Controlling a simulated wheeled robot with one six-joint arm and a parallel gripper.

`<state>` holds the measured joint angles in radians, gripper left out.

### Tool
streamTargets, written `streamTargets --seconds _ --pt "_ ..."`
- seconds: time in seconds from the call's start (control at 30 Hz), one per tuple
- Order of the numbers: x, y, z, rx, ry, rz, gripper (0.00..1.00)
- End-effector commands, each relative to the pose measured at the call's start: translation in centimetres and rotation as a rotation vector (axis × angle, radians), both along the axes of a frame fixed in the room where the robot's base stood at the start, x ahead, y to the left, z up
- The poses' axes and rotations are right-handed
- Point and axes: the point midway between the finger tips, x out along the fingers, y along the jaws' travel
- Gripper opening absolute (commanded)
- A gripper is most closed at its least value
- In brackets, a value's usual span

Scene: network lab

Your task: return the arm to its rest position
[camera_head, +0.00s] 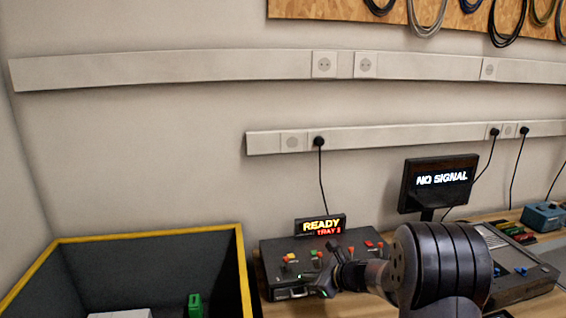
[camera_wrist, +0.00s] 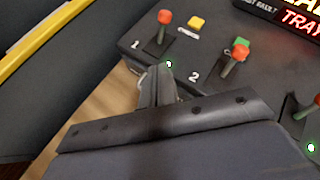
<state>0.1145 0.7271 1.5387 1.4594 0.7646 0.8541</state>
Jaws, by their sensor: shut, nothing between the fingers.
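My gripper (camera_head: 328,284) is at the front of a dark control box (camera_head: 274,264) on the bench, at the end of my dark arm. In the wrist view my gripper (camera_wrist: 160,75) has its fingers together with nothing between them, just in front of the box's top panel (camera_wrist: 140,45), near the number 2. Whether the fingertips touch the box I cannot tell. The panel carries red-topped levers (camera_wrist: 165,18), a yellow button (camera_wrist: 197,22) and a green button (camera_wrist: 241,43). A lit sign (camera_head: 323,226) on the box reads READY, TRAY 1 or similar.
A dark bin with a yellow rim (camera_head: 150,235) stands left of the box, with a green item (camera_head: 195,305) and a white item (camera_head: 120,314) inside. A NO SIGNAL monitor (camera_head: 408,185) and another device (camera_head: 520,280) are at the right. The wall behind has socket rails (camera_head: 200,67).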

Motion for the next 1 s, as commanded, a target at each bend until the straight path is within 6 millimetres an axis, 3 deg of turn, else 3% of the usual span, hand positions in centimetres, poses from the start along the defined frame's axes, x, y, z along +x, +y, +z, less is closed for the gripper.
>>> streamTargets --seconds 0.47,0.73,1.0 --pt "-0.2 -0.4 -0.1 0.0 0.0 0.001 0.0" --pt "1.3 2.2 0.8 0.0 0.0 0.005 0.0" --pt "2.1 2.0 2.3 -0.006 0.055 0.01 0.0"
